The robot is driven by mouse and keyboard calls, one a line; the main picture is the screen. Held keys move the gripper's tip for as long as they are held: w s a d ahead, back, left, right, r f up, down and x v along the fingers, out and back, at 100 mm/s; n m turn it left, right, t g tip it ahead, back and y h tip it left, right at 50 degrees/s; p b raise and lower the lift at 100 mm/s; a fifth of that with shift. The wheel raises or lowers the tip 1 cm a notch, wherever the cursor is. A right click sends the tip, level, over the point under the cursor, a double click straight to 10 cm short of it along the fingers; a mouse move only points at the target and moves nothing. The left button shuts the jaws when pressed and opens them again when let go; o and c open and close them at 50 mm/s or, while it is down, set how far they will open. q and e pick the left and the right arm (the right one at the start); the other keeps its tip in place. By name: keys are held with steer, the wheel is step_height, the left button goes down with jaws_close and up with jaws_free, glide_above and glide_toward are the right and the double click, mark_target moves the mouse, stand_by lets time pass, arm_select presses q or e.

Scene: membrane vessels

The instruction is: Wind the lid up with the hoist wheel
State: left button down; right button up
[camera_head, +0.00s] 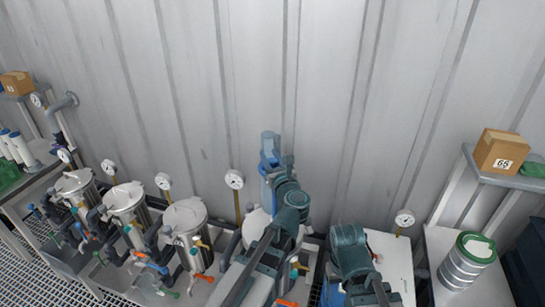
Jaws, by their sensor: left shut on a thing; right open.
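A blue hoist post (268,143) stands at the wall behind a steel vessel (256,224) in the middle. My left arm reaches up across this vessel, and my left gripper (276,165) is at the front of the post. It is shut on the hoist wheel, but the wheel and fingertips are mostly hidden by the arm. The arm also covers most of the vessel, and I cannot tell how its lid sits. My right arm is folded at the lower right, and its gripper is not visible.
Several similar vessels (185,214) with orange, green and blue handles stand to the left. Pressure gauges (234,179) rise behind them. A white cabinet (397,262) and a steel canister (466,268) are at the right, below a shelf with a cardboard box (499,151).

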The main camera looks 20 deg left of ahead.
arm_select(q)
steer(key=n+g+y, duration=0.4)
steer(key=g, duration=0.1)
steer(key=n+g+y, duration=0.2)
steer(key=shift+s+a+n+g+y, duration=0.3)
steer(key=shift+a, duration=0.1)
steer(key=n+g, duration=0.1)
steer(key=g, duration=0.1)
steer(key=s+n+g+y, duration=0.1)
steer(key=n+g, duration=0.1)
steer(key=shift+a+g, duration=0.15)
steer(key=shift+g, duration=0.25)
steer(key=shift+s+a+n+g+y, duration=0.15)
steer(key=shift+s+n+g, duration=0.1)
steer(key=shift+n+g, duration=0.55)
steer(key=shift+s+d+n+g+y, duration=0.15)
steer(key=shift+n+g, duration=0.35)
steer(key=shift+g, duration=0.6)
steer(key=shift+s+a+g, duration=0.1)
steer(key=shift+g, duration=0.2)
steer(key=c, duration=0.6)
jaws_free()
steer(key=shift+o, duration=0.2)
